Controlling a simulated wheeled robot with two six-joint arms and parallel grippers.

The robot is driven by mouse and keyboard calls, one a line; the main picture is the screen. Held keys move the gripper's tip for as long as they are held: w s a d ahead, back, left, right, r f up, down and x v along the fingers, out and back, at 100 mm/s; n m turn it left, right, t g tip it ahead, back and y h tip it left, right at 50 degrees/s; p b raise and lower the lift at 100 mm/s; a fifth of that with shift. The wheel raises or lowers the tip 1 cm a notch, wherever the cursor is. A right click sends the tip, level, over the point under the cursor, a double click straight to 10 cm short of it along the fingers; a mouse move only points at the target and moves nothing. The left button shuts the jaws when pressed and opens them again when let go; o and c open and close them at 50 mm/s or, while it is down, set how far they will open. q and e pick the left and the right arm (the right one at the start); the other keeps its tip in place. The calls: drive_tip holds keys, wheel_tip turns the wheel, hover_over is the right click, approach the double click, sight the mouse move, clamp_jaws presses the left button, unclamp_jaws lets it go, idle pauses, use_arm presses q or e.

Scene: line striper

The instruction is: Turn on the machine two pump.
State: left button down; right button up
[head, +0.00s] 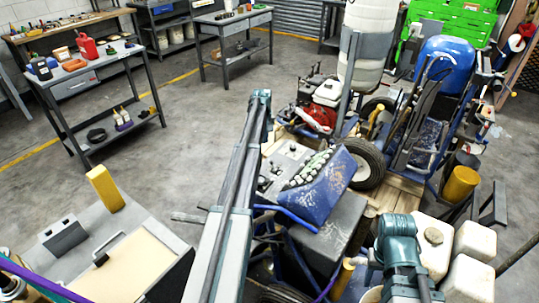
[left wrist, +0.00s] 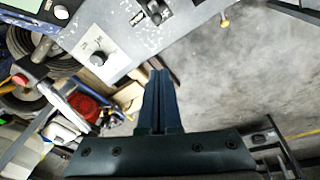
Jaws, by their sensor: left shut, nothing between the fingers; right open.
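In the left wrist view, my left gripper (left wrist: 158,74) is shut and empty. Its tips point at the edge of a grey control panel (left wrist: 130,45), but I cannot tell if they touch it. A dark rotary knob (left wrist: 98,58) on a white plate is left of the tips, and another black control (left wrist: 154,14) is above. In the head view, the line striper with a grey panel and blue sloped box (head: 328,190) stands at the centre, partly behind my left arm. My left fingertips are hidden there. No label readably marks machine two or its pump. My right gripper's fingers are not visible.
A red and white engine (head: 325,95) and a black wheel (head: 364,165) are behind the panel. White jugs (head: 474,242) stand at right. A blue barrel (head: 445,62) and white tank (head: 370,20) are further back. A workbench (head: 100,60) is at left. Open floor lies between.

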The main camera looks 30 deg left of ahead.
sight(273, 166)
use_arm(q)
drive_tip(key=shift+f, duration=0.1)
drive_tip(key=f+b, duration=0.3)
drive_tip(key=w+f+b, duration=0.1)
drive_tip(key=f+b, duration=0.5)
drive_tip(key=b, duration=0.1)
drive_tip(key=shift+w+a+f, duration=0.3)
drive_tip(key=shift+w+f, duration=0.05)
drive_tip(key=shift+s+d, duration=0.2)
drive_tip(key=shift+d, duration=0.1)
drive_tip(key=shift+s+d+r+p, duration=0.25)
drive_tip(key=shift+s+d, duration=0.3)
drive_tip(key=shift+d, duration=0.1)
drive_tip(key=shift+s+d+r+p, duration=0.25)
drive_tip(key=shift+s+d, duration=0.25)
drive_tip(key=shift+d, duration=0.1)
drive_tip(key=shift+w+f, duration=0.1)
drive_tip(key=shift+d+y, duration=0.45)
drive_tip(key=shift+y, duration=0.25)
